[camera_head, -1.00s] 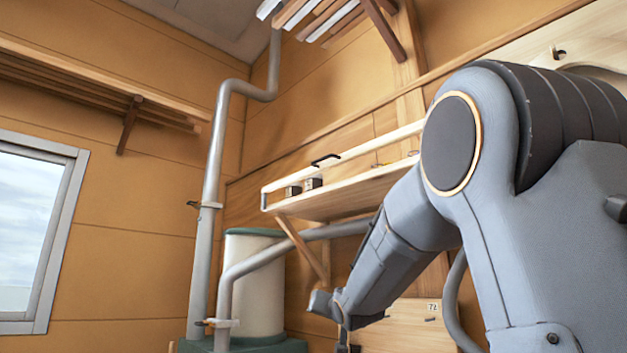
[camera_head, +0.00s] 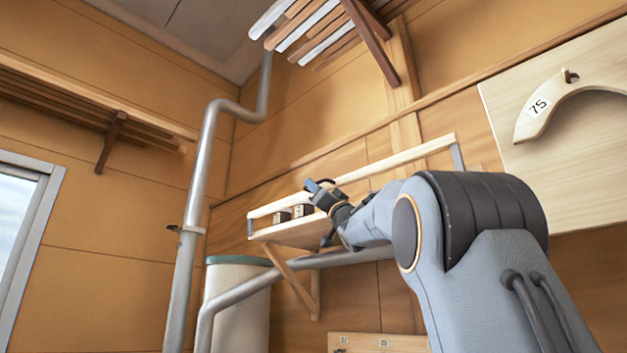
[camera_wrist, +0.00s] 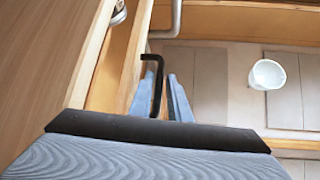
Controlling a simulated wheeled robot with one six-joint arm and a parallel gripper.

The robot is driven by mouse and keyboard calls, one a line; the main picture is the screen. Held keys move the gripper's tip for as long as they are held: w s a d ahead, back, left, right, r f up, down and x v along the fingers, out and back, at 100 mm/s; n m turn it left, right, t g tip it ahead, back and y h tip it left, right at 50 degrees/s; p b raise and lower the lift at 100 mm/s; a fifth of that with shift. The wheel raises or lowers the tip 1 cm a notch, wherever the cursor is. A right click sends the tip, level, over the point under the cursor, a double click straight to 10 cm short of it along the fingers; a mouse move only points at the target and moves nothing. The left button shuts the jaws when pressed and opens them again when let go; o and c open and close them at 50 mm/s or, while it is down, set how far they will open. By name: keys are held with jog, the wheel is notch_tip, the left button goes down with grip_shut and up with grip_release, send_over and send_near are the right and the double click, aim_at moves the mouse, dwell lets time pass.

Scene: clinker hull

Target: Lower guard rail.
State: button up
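The guard rail (camera_head: 400,160) is a pale wooden bar along the front of a wall shelf, raised above the shelf board on a grey end bracket. In the wrist view the rail (camera_wrist: 133,62) runs away at the left of the fingers. Its black bent handle (camera_wrist: 158,72) reaches in between my two blue-grey fingers. My gripper (camera_wrist: 160,98) is open around the handle, with narrow gaps at the sides. In the head view my gripper (camera_head: 316,186) is at the rail, and the handle is hard to make out there.
Small dark boxes (camera_head: 303,210) stand on the shelf at its left end. A grey pipe (camera_head: 205,165) and a white tank (camera_head: 240,300) are at the left below it. A slatted rack (camera_head: 325,30) hangs above. A white bucket (camera_wrist: 268,75) stands on the floor.

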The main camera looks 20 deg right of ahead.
jog(key=shift+p+x, duration=0.4)
jog(key=shift+x, duration=0.65)
jog(key=shift+d, duration=0.1)
grip_shut()
